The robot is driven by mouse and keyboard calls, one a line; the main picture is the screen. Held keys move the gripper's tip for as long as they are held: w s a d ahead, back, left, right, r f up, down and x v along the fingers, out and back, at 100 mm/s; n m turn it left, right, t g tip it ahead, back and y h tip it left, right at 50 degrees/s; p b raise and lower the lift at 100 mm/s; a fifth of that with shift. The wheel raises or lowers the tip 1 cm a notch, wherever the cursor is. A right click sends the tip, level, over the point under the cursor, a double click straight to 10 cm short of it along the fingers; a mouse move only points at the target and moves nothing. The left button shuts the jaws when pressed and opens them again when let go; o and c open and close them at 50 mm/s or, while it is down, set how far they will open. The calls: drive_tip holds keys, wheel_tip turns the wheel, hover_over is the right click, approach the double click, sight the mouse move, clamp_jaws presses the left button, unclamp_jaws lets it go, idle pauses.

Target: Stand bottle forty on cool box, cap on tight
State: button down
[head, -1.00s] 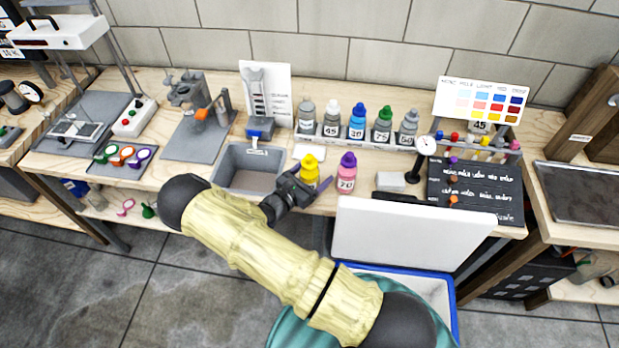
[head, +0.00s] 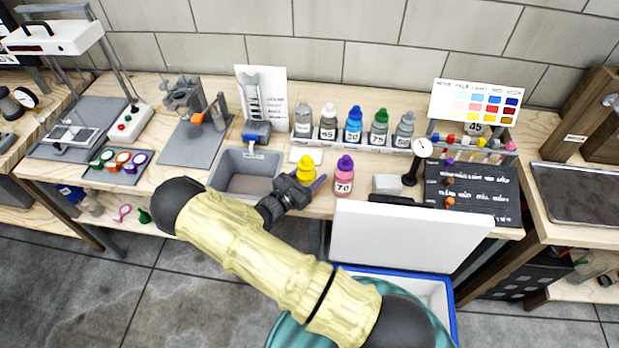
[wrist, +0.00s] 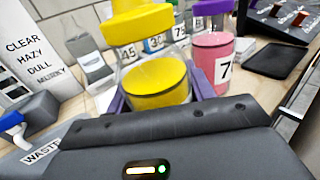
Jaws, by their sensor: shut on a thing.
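My gripper (head: 304,186) is shut on a yellow bottle (head: 306,173) with a yellow cap (wrist: 140,22), near the front edge of the bench. In the wrist view the bottle's clear wall and yellow contents (wrist: 155,84) show between the purple fingers. The cap sits on top; I cannot tell how tight it is. No number on this bottle is readable. The cool box (head: 452,300) is on the floor side, blue-rimmed and white inside, with its white lid (head: 410,234) raised. My arm hides part of it.
A pink bottle (head: 344,182) marked 70, with a purple cap, stands just right of the held bottle. A grey waste bin (head: 217,183) is on the left. Several numbered bottles stand in a rack (head: 340,142) behind. A dial gauge (head: 422,149) is to the right.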

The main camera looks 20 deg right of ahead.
sight(311, 159)
wheel_tip(311, 159, up, 9)
drive_tip(key=shift+r+b, duration=0.1)
drive_tip(key=shift+b, duration=0.3)
idle(0.6)
wheel_tip(311, 159, up, 7)
drive_tip(key=p, duration=0.4)
